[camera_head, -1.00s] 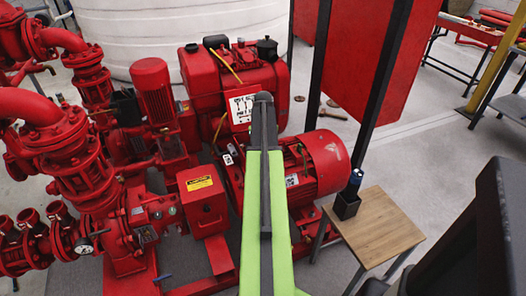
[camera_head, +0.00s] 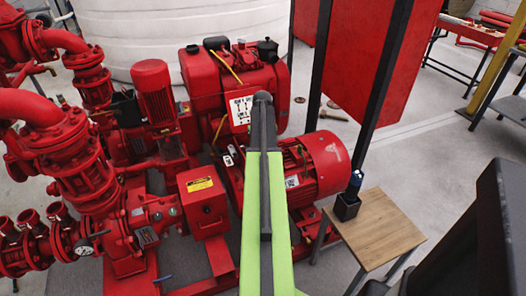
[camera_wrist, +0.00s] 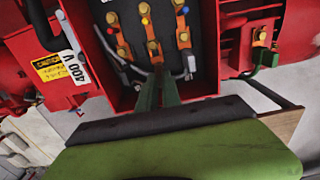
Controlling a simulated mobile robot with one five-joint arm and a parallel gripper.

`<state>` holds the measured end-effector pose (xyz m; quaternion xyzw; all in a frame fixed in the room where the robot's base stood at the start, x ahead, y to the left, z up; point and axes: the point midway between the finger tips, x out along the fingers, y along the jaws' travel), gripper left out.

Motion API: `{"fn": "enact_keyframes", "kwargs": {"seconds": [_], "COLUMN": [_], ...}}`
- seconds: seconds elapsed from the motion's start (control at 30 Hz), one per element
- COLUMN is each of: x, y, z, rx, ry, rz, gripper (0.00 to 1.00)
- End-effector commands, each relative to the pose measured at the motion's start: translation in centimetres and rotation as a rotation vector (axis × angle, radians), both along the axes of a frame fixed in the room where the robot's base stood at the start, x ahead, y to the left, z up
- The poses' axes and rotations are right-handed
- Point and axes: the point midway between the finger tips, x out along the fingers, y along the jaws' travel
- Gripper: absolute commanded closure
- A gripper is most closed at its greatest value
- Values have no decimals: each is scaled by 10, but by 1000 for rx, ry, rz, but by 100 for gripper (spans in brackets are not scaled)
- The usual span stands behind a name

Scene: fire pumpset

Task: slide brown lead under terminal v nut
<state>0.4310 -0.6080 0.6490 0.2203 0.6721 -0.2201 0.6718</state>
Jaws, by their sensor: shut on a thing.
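The open red terminal box shows in the wrist view, with a dark terminal board (camera_wrist: 128,30) inside. Several brass terminals with nuts (camera_wrist: 152,46) stand on it, and red, yellow and blue dots mark the upper ones. I cannot read which terminal is V. My gripper (camera_wrist: 157,78) has its dark green fingers close together at the board's lower edge, below the middle column of terminals. It is shut on a lead at the fingertips; the fingers mostly hide it, and its brown colour is not clear. Grey leads (camera_wrist: 190,66) lie at the board's lower edge.
In the head view, my arm covers part of the red motor (camera_head: 322,165).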

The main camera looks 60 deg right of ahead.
Motion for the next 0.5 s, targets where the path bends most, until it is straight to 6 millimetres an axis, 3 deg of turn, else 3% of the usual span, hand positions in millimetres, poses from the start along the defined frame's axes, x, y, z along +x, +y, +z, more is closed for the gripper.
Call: {"fn": "enact_keyframes", "kwargs": {"seconds": [0.5], "x": [9], "y": [-6], "z": [0], "rx": [0], "ry": [0], "rz": [0], "gripper": [100]}}
